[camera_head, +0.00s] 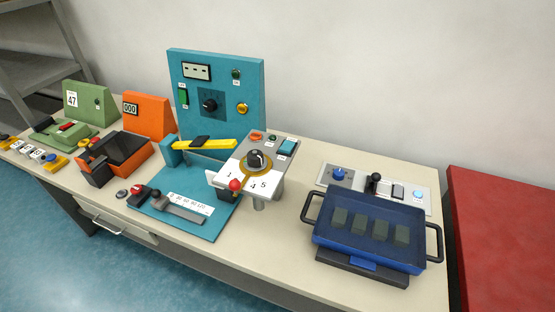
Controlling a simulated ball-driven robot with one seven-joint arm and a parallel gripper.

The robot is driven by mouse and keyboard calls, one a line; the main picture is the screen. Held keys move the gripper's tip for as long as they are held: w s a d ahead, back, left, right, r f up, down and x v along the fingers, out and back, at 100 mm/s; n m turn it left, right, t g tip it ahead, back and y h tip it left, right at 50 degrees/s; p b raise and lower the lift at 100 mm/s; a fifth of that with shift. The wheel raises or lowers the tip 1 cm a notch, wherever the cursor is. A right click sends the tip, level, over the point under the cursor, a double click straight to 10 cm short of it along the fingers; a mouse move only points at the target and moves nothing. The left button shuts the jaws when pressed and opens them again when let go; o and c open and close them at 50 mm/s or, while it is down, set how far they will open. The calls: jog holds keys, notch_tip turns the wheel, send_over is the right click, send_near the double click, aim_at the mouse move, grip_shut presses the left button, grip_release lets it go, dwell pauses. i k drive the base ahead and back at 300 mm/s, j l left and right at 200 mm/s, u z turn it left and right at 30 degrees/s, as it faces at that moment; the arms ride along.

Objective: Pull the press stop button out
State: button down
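Several machines stand on the bench, and I cannot tell for sure which control is the press stop button. A red button (137,188) on a dark housing sits at the front left of the teal machine's base plate (205,228). An orange-red control (256,136) sits on the grey-white dial console (262,160). Whether either is pressed in or out is too small to tell. My gripper is not in view.
A teal panel (240,75) stands behind the yellow arm (215,144). An orange machine (147,112) and a green machine (92,98) stand left. A blue tray (330,237) with dark blocks stands right. A red surface (505,235) is beyond the bench. Bare bench top lies between console and tray.

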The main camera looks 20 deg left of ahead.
aim_at(94, 140)
jog(key=k+j+u, duration=0.2)
jog(key=j, duration=0.7)
jog(key=k+j+u, duration=0.15)
jog(key=j, duration=0.75)
jog(key=j+u, duration=0.2)
jog(key=j, duration=0.7)
jog(key=i+j, duration=0.2)
jog(key=i, duration=0.2)
jog(key=i+j+u, duration=0.1)
jog(key=i, duration=0.3)
jog(key=i+j, duration=0.25)
jog(key=i, duration=0.15)
jog(key=i+l, duration=0.25)
jog(key=i, duration=0.2)
jog(key=u, duration=0.05)
